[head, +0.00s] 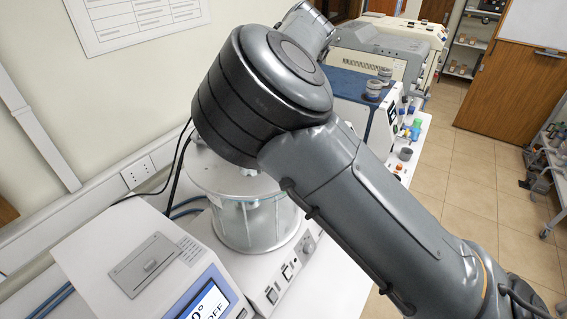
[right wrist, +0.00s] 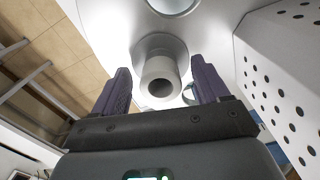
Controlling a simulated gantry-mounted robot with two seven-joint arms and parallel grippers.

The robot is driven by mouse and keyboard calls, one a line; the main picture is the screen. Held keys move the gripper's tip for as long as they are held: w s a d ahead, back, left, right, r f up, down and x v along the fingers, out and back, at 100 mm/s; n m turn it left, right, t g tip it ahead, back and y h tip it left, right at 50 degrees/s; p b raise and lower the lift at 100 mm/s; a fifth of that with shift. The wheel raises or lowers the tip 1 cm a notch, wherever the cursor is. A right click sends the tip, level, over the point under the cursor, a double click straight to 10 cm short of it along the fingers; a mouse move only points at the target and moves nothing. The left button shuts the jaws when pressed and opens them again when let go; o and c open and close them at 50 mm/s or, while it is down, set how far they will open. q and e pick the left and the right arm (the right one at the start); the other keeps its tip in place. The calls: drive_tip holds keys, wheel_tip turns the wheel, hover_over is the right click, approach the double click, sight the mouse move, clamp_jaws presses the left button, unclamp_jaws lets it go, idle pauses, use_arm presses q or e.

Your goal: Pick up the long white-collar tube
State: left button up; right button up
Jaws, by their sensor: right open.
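In the right wrist view, a pale cylindrical tube end with a dark round opening (right wrist: 158,72) sits beneath a wider round light-grey collar or flange. It could be the long white-collar tube, but its full length is hidden. My right gripper (right wrist: 161,66) is open, with one dark finger on each side of the tube end. Gaps show on both sides, and I see no contact. In the head view, my arm covers the middle, and neither gripper shows. A glass-walled bath with a round metal lid (head: 240,182) stands partly behind the arm.
A white box instrument with a lit display (head: 208,303) stands at the front left. A blue-topped instrument (head: 350,84) and small containers (head: 405,154) are farther back. In the right wrist view, a perforated white panel (right wrist: 288,75) rises close on the right.

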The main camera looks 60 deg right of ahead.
drive_tip(key=shift+f, duration=0.15)
clamp_jaws()
idle(0.4)
drive_tip(key=shift+r, duration=0.2)
